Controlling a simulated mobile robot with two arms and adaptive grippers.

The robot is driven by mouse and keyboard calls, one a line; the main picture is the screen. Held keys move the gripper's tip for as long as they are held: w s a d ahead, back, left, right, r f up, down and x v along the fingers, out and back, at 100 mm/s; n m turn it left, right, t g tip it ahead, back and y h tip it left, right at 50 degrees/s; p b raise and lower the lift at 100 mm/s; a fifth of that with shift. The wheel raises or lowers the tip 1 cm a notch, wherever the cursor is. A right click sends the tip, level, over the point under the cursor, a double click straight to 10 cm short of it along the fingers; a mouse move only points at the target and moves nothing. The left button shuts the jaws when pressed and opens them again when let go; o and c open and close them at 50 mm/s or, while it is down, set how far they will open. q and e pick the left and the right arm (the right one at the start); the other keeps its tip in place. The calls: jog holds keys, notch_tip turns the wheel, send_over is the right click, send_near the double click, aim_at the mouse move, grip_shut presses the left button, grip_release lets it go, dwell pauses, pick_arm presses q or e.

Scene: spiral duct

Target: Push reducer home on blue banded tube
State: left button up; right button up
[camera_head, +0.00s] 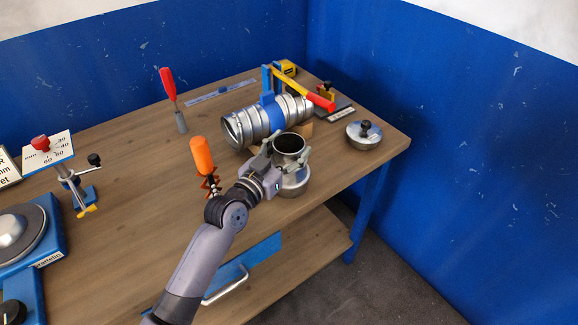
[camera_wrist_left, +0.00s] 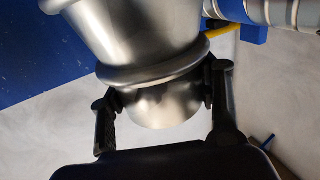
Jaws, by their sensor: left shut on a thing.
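The reducer (camera_head: 295,182) is a shiny metal piece with a narrower collar and open mouth at the top and a wider lower body. My left gripper (camera_head: 287,152) is shut on its collar, one finger on each side. In the left wrist view the reducer (camera_wrist_left: 140,40) fills the upper middle, its narrow end between the fingertips (camera_wrist_left: 160,95). I cannot tell whether its base touches the bench. The ribbed metal tube with a blue band (camera_head: 272,113) lies just behind it, apart from it in the head view. Part of the tube (camera_wrist_left: 280,12) shows in the wrist view. My right gripper is not in view.
An orange-handled tool (camera_head: 202,157) stands left of my wrist. A red-handled tool (camera_head: 169,85) stands farther back. A round metal lid (camera_head: 363,138) sits to the right. The bench (camera_head: 130,180) is clear at centre-left.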

pick_arm(q)
jog(key=c, duration=0.4)
jog(key=shift+c, duration=0.4)
jog(key=shift+r, duration=0.1)
